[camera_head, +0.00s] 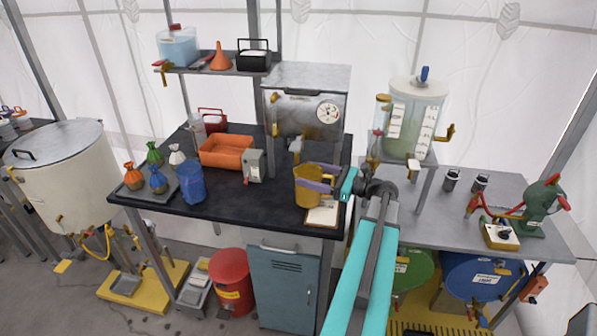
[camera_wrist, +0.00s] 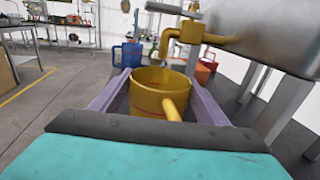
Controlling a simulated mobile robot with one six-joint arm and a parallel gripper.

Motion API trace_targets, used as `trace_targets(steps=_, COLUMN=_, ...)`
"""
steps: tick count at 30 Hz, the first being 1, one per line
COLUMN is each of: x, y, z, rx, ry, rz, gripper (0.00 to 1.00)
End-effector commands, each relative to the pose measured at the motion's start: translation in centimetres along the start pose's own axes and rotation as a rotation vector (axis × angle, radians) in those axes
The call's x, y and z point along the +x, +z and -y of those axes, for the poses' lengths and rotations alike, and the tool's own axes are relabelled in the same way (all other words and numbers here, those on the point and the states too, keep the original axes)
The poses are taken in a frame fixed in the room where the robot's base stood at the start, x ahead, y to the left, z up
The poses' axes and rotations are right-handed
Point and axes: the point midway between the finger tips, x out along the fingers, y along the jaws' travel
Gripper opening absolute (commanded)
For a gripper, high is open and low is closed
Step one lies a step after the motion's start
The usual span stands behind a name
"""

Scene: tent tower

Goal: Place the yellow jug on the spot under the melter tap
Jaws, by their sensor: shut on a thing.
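The yellow jug (camera_head: 307,194) is at the front right of the dark bench, in front of the metal melter (camera_head: 305,110). My gripper (camera_head: 317,178) is shut on it, with purple fingers along its two sides. In the wrist view the jug (camera_wrist: 160,78) is upright between the fingers, its open top and handle showing. The yellow melter tap (camera_wrist: 186,38) shows above and beyond the jug's rim, its spout pointing down. I cannot tell if the jug's base touches the bench. The spot under the tap is not visible.
A clipboard with paper (camera_head: 323,214) lies at the bench's front edge, close to the jug. A small grey box (camera_head: 252,165), an orange tray (camera_head: 225,150) and a blue jug (camera_head: 190,183) stand to the left. A clear tank (camera_head: 412,120) stands on the right.

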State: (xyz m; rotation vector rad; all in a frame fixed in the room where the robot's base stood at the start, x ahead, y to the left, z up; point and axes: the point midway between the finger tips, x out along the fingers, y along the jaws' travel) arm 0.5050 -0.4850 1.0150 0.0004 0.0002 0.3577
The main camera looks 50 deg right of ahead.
Motion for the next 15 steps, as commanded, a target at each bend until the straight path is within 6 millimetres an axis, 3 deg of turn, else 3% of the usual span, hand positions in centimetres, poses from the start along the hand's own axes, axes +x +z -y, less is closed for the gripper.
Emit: trace_targets(steps=15, x=1.01, y=0.07, z=-0.03, rx=0.0, ry=0.001, rz=0.001, gripper=0.32)
